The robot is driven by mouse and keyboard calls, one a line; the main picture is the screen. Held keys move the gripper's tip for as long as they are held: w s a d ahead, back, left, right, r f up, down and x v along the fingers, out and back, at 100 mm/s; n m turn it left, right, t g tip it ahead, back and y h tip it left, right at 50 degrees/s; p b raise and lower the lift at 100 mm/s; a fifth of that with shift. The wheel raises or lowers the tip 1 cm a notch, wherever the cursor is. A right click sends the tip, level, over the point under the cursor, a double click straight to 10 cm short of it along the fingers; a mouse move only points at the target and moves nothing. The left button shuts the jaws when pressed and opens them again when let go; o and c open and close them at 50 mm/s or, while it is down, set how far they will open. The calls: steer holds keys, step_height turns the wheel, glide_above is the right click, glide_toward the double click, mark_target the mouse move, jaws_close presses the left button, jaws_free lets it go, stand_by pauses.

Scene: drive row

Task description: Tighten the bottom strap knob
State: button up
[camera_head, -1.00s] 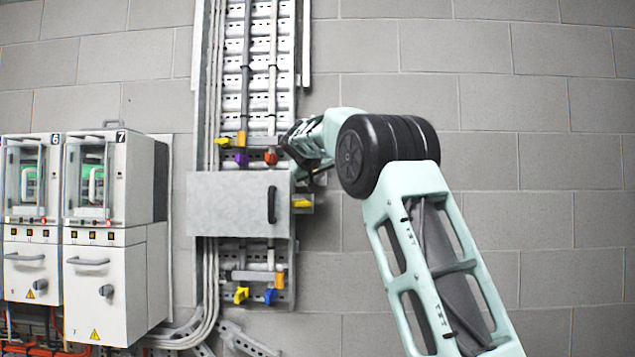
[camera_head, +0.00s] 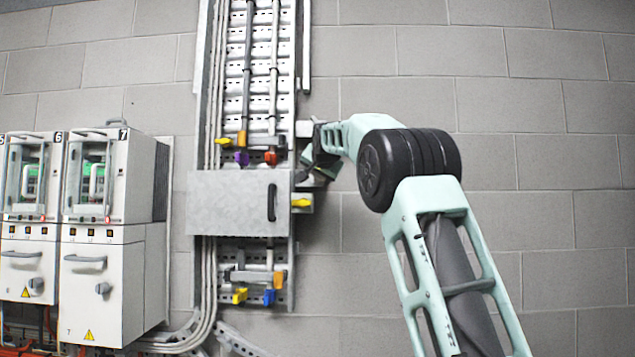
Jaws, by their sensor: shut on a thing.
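A grey strap (camera_head: 252,277) crosses the two vertical cables at the bottom of the perforated tray, below the grey box. At it are a yellow knob (camera_head: 239,295), a blue knob (camera_head: 269,296) and an orange piece (camera_head: 279,281). Which one is the strap's knob I cannot tell. My gripper (camera_head: 305,173) is well above them, at the tray's right edge beside the grey box's upper right corner. It looks shut, just above a yellow piece (camera_head: 301,203) at the box's right side. Its fingertips are small and dark, and what they hold I cannot make out.
The grey box (camera_head: 230,204) with a dark handle covers the tray's middle. An upper strap carries purple (camera_head: 241,158) and red (camera_head: 271,158) knobs. White cabinets (camera_head: 105,290) stand at left. The block wall right of the tray is bare.

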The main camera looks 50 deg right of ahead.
steer(key=shift+m+t+y+b, duration=0.3)
steer(key=shift+m+t+b, duration=0.2)
steer(key=shift+m, duration=0.3)
steer(key=o, duration=1)
steer(key=shift+s, duration=0.1)
steer(key=shift+b+v, duration=3.2)
steer(key=shift+v, duration=5.4)
